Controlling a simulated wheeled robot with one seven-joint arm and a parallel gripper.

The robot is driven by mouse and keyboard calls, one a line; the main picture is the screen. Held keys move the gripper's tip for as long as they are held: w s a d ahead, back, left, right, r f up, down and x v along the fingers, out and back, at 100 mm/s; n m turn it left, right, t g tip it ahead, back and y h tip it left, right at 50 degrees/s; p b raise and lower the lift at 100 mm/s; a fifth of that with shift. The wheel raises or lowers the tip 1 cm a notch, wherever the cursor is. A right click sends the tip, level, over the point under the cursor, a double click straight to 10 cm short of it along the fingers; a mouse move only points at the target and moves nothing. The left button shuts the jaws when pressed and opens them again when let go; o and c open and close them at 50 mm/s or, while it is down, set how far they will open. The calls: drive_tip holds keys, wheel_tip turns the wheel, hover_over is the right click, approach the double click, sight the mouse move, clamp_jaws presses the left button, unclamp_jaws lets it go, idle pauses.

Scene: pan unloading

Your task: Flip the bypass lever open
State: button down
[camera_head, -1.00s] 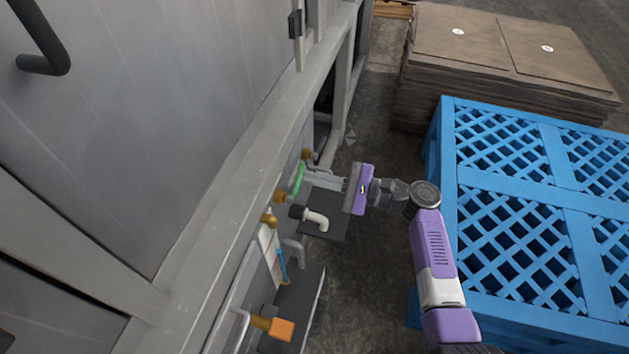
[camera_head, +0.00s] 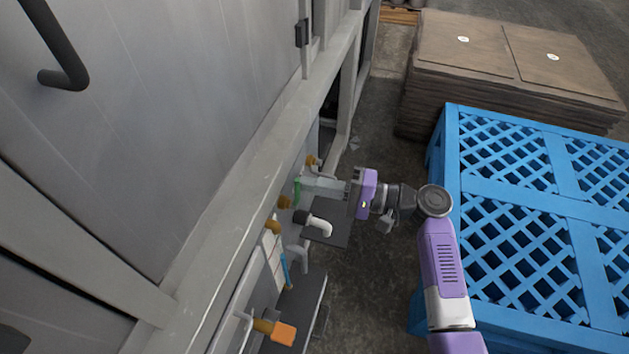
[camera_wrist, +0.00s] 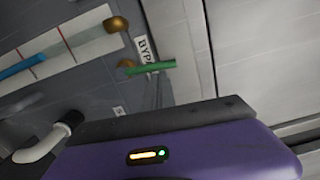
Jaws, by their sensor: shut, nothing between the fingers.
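The bypass lever has a green handle (camera_head: 297,190) and sits on the panel at the side of the grey machine. In the wrist view the green handle (camera_wrist: 150,68) lies nearly level in front of a white label reading "BYP", partly covered. A brass-coloured knob (camera_wrist: 125,62) is at its left end. My gripper (camera_head: 309,187) reaches left toward the panel, its fingers shut and empty with the tips right at the green handle. In the wrist view the fingers of my gripper (camera_wrist: 160,93) are just below the handle. I cannot tell whether they touch it.
A white elbow pipe (camera_head: 320,226) juts out below my gripper. A gauge with a blue column (camera_head: 284,268) and an orange-handled valve (camera_head: 283,333) sit nearer on the panel. A blue pallet crate (camera_head: 510,230) stands close on the right. Brown stacked sheets (camera_head: 510,75) lie behind.

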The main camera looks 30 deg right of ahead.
drive_tip(key=shift+s+a+r, duration=0.1)
drive_tip(key=shift+s+a, duration=0.15)
drive_tip(key=shift+a, duration=0.05)
idle(0.5)
